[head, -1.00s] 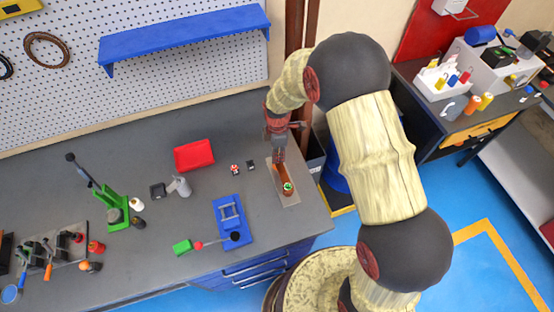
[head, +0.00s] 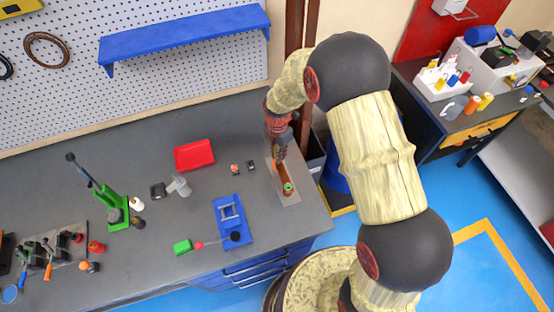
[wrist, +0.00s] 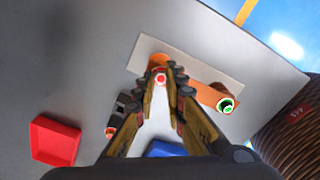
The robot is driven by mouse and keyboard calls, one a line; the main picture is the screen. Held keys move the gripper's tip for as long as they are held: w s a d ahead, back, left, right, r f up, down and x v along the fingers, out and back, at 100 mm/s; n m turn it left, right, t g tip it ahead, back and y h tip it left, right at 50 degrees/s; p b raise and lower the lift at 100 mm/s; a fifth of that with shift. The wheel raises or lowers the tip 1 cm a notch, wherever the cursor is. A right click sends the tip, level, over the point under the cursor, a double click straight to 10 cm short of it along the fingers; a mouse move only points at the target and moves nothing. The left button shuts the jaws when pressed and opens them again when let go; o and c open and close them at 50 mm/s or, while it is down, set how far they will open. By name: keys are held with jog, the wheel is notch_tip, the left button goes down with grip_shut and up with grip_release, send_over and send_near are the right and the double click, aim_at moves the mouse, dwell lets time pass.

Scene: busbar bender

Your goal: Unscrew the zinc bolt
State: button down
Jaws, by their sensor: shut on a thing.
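A copper-orange busbar (head: 284,180) lies on a pale plate (head: 293,197) at the right end of the workbench; it also shows in the wrist view (wrist: 202,94). One bolt with a green ring (head: 288,188) stands at the bar's near end, clear of my gripper; it also shows in the wrist view (wrist: 226,105). My gripper (head: 279,158) points down over the bar's far end. In the wrist view its fingertips (wrist: 164,76) are shut on the zinc bolt (wrist: 160,78), whose top shows a red mark. The fingers hide most of its sides and the threads.
A red tray (head: 194,155) lies left of the plate, with small parts (head: 236,168) between. A blue fixture (head: 232,222) stands front left of the plate. A green press (head: 112,210) is farther left. The bench edge is close to the plate's right side.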

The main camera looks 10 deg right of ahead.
jog(key=shift+n, duration=0.3)
jog(key=n, duration=0.5)
jog(key=shift+n, duration=0.3)
jog(key=c, duration=2.1)
grip_release()
jog(key=m, duration=0.5)
jog(key=shift+m, duration=0.4)
jog(key=m, duration=0.5)
jog(key=shift+m, duration=0.4)
